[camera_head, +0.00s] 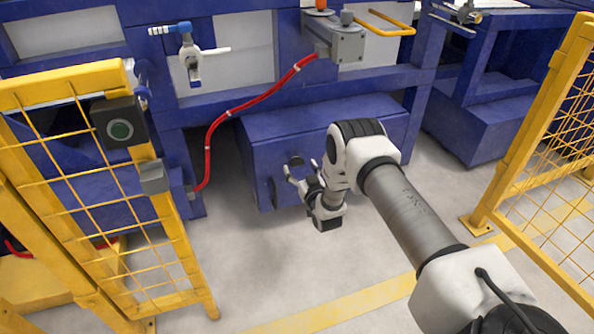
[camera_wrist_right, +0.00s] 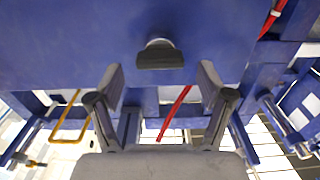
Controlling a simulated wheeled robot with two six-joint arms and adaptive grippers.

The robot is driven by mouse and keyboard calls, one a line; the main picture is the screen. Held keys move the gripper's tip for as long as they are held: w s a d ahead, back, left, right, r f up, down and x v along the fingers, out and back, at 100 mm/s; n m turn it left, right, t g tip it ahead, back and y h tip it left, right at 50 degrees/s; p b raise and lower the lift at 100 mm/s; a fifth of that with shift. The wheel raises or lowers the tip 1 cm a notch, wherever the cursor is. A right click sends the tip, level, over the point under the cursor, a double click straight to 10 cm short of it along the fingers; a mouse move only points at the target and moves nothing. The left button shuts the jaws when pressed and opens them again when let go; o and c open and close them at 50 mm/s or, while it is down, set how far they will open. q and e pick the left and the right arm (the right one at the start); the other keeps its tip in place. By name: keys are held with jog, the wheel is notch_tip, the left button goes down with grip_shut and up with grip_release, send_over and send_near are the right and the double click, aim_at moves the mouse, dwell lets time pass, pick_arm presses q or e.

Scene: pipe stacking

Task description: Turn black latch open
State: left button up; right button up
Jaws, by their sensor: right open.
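The black latch (camera_wrist_right: 160,57) is a dark knob with a flat bar, set on the face of the blue box (camera_wrist_right: 60,40). In the right wrist view it sits ahead of the fingers, in the gap between them, its bar lying level across the picture. In the head view the latch (camera_head: 296,160) shows small on the box front, just beyond my right gripper (camera_head: 301,170). My right gripper is open, with its two fingers (camera_wrist_right: 160,80) spread either side of the latch's line; I see no contact. My left gripper is not in view.
A red hose (camera_head: 232,118) runs down left of the blue box to its side. Yellow mesh fences stand left (camera_head: 90,190) and right (camera_head: 545,130). A grey valve unit (camera_head: 345,42) sits above the box. The floor in front is clear.

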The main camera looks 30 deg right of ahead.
aim_at(298, 165)
jog(key=b+x, duration=0.1)
jog(key=x, duration=0.1)
jog(key=shift+w+f, duration=0.2)
jog(key=shift+w, duration=0.15)
jog(key=shift+w+d+r, duration=0.1)
jog(key=shift+w, duration=0.2)
jog(key=c, duration=1.2)
jog(key=shift+o, duration=0.2)
